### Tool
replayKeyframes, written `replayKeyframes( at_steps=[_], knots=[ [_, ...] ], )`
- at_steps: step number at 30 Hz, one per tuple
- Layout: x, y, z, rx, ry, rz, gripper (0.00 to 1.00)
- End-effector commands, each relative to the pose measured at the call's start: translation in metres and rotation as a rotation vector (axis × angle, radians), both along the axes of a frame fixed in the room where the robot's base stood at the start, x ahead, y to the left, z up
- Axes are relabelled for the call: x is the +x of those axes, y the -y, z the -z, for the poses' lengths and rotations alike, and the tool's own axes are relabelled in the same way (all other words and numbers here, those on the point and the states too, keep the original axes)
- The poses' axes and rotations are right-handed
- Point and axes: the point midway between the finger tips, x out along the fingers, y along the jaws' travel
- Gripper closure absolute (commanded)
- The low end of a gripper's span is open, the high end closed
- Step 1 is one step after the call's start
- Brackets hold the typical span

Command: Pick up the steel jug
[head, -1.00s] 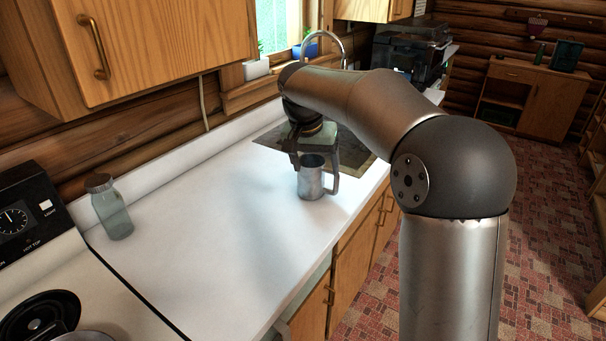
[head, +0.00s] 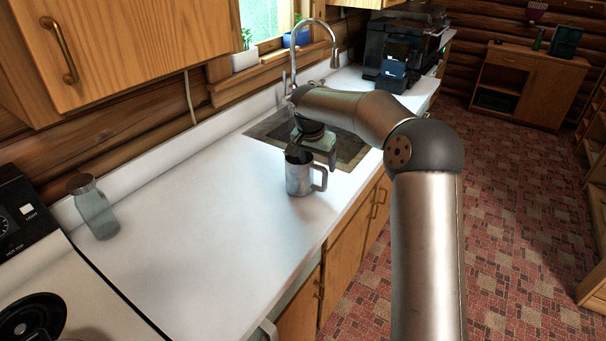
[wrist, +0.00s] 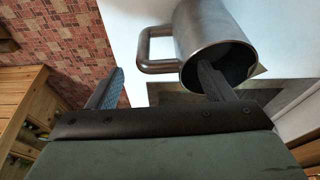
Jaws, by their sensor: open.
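The steel jug (head: 299,181) stands upright on the white counter in front of the sink, its handle to the right in the head view. My gripper (head: 316,160) is open just above it. One finger is over the jug's mouth and the other is out beyond the handle side. In the wrist view the jug (wrist: 208,32) shows its dark mouth, with the handle between the two fingers of my gripper (wrist: 161,69). The right finger overlaps the mouth; I cannot tell how far it reaches inside.
The sink (head: 352,150) and its curved faucet (head: 315,24) are behind the jug. A glass jar (head: 95,210) stands at the left by the stove (head: 60,290). The counter (head: 200,240) between jar and jug is clear. A wooden cabinet (head: 86,55) hangs upper left.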

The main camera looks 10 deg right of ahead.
Motion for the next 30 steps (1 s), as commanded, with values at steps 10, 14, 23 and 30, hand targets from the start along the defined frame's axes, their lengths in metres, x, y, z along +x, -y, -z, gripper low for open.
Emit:
replayKeyframes(
  at_steps=[10,14,23,30],
  knots=[
    [0.006,0.009,0.037,0.002,-0.004,-0.002,0.25],
    [0.009,0.011,0.049,0.001,-0.002,-0.002,0.25],
    [0.010,0.011,0.053,0.001,0.000,-0.001,0.36],
    [0.010,0.011,0.051,0.000,0.003,-0.002,0.88]
  ],
)
